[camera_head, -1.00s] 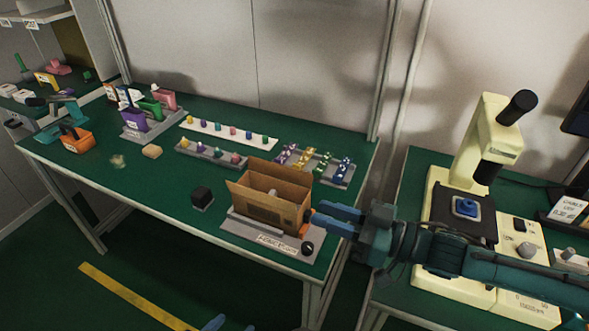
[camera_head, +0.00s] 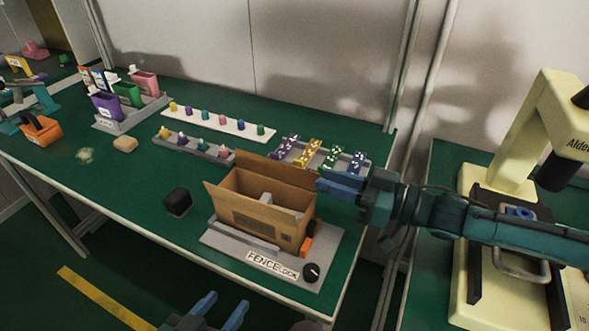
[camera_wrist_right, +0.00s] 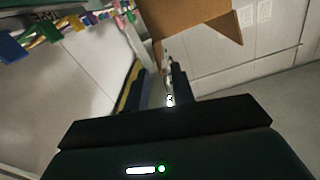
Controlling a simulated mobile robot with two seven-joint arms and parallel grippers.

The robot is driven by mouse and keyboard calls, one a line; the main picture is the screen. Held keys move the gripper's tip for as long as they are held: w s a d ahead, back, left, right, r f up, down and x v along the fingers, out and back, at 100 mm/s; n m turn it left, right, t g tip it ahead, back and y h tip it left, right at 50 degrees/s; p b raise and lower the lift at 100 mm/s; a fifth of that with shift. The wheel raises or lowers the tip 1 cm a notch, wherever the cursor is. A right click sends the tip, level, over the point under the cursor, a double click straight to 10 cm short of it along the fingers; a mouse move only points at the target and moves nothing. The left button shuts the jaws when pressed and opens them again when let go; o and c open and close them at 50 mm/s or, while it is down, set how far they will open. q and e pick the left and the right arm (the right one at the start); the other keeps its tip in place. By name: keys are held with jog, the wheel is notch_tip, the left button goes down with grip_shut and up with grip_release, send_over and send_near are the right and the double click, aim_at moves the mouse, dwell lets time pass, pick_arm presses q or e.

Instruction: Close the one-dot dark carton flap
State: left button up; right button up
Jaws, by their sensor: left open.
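The brown carton (camera_head: 250,218) stands open on a grey base (camera_head: 222,240) with a "FENCE LOCK" label. Its back flap (camera_head: 290,172) and left flap (camera_head: 212,196) stand up. No dot mark is readable, so I cannot tell which flap is the one-dot dark one. My right gripper (camera_head: 328,186) is at the carton's upper right corner, fingers slightly apart; contact cannot be judged. In the right wrist view a cardboard panel (camera_wrist_right: 198,18) is just beyond the spread fingers (camera_wrist_right: 157,88). My left gripper (camera_head: 222,308) is open and empty, low in front of the table.
A black knob (camera_head: 311,271) and an orange piece (camera_head: 306,246) are on the base's right side. A black block (camera_head: 178,201) lies left of the carton. Racks of coloured pieces (camera_head: 217,122) stand behind. A cream microscope (camera_head: 492,180) is at right.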

aim_at(294, 167)
jog(key=x, duration=0.8)
jog(key=shift+c, duration=0.3)
grip_shut()
